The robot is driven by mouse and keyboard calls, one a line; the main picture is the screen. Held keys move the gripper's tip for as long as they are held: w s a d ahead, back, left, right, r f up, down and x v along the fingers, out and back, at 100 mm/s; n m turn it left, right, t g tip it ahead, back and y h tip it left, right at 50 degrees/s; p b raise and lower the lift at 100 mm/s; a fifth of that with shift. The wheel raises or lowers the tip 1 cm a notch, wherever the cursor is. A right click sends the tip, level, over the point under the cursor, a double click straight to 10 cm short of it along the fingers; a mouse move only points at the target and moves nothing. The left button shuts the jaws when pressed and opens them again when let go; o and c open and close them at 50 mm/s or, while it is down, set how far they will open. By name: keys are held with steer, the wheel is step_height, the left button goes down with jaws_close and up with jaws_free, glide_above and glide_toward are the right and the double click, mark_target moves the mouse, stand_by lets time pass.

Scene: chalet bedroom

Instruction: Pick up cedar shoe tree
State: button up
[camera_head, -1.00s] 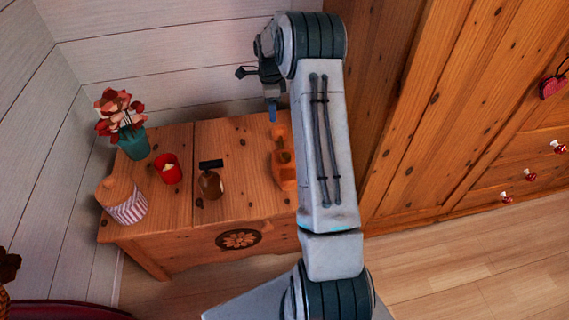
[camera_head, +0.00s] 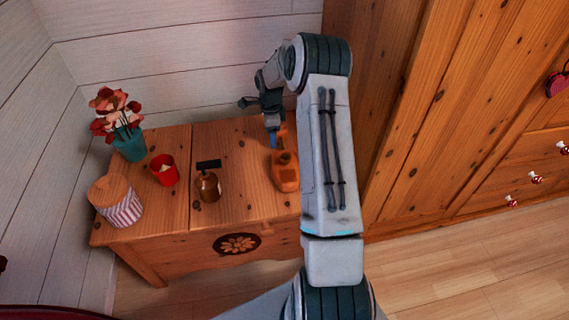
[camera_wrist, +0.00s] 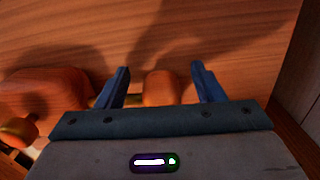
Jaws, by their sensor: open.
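The cedar shoe tree (camera_head: 286,178) is an orange-brown wooden piece on the right part of the chest top, partly hidden by my arm. In the wrist view, a rounded orange-brown wooden part of it (camera_wrist: 160,88) shows between my fingers, with a larger wooden block and a brass-coloured knob to the left. My gripper (camera_head: 273,138) points down at the far end of the shoe tree. In the wrist view my gripper (camera_wrist: 160,72) is open, its two blue fingers on either side of the rounded part. I cannot tell whether they touch it.
On the wooden chest (camera_head: 240,150) stand a brown bottle (camera_head: 208,187), a red candle cup (camera_head: 164,170), a striped jar (camera_head: 118,205) with a wooden lid and a teal flower vase (camera_head: 130,147). Plank walls stand behind and left. A tall wooden wardrobe (camera_head: 400,120) stands right.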

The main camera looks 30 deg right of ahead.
steer(key=c, duration=1.2)
steer(key=shift+c, duration=0.6)
steer(key=shift+r, duration=0.15)
